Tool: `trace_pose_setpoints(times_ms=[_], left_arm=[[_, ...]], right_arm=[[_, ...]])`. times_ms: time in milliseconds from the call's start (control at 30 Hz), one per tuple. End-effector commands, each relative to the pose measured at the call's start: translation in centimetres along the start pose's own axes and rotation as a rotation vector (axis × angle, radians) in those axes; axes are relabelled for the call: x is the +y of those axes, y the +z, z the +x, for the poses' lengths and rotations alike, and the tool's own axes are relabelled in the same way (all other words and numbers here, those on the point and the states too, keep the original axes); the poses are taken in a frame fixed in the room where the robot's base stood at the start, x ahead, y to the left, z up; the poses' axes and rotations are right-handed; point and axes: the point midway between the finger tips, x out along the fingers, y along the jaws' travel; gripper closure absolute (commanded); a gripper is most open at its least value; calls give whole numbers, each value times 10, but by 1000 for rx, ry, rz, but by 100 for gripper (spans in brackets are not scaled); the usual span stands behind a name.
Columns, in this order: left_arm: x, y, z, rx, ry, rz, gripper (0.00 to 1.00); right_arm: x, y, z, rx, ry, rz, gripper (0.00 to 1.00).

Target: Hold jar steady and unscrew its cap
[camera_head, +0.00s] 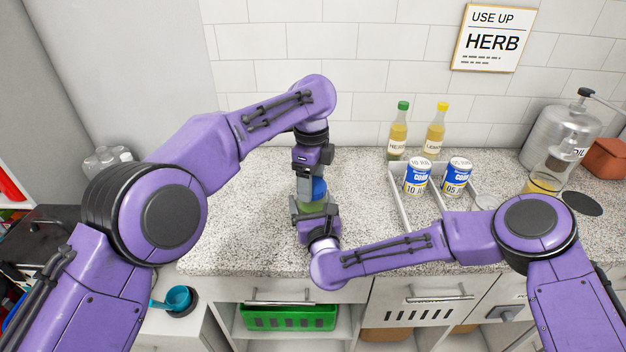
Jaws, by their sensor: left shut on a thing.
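A jar (311,206) with greenish-yellow contents stands upright on the speckled counter. Its blue cap (319,187) shows at the top. My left gripper (311,184) comes down from above and is shut on the blue cap, partly covering it. My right gripper (314,210) comes from the front, low at the jar's body, with a finger on either side of it. Whether these fingers press on the jar is too small to tell. The jar's lower part is hidden behind my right gripper.
Right of the jar, a divided tray (399,205) holds two blue-and-white cans (417,178). Two bottles (398,132) stand by the wall. A metal canister (558,135) and a glass container (543,183) stand farther right. The counter left of the jar is clear.

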Motion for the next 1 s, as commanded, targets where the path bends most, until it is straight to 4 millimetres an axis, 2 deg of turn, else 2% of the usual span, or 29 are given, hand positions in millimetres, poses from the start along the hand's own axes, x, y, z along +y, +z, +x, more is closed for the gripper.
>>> trace_pose_setpoints(times_ms=[33, 300, 500, 600, 700, 800, 1000], left_arm=[[1, 0, 0, -5, 2, -154, 66], [2, -1, 0, -7, 1, -1081, 66], [2, -4, 0, -7, 3, -1745, 66], [2, -5, 1, -8, 3, -2021, 66], [2, -5, 0, -8, 4, -2216, 66], [2, -6, 0, -8, 6, -2317, 66], [2, -7, 0, -7, 8, -2348, 66]], right_arm=[[-2, -7, -1, 14, -6, 1, 100], [-4, -7, -1, 14, -9, 2, 100], [-5, -7, 0, 14, -11, 1, 100], [-5, -7, 0, 13, -12, 1, 100], [-6, -7, 0, 13, -13, 0, 100], [-6, -7, 0, 13, -13, 0, 100], [-6, -7, 0, 12, -14, -1, 100]])
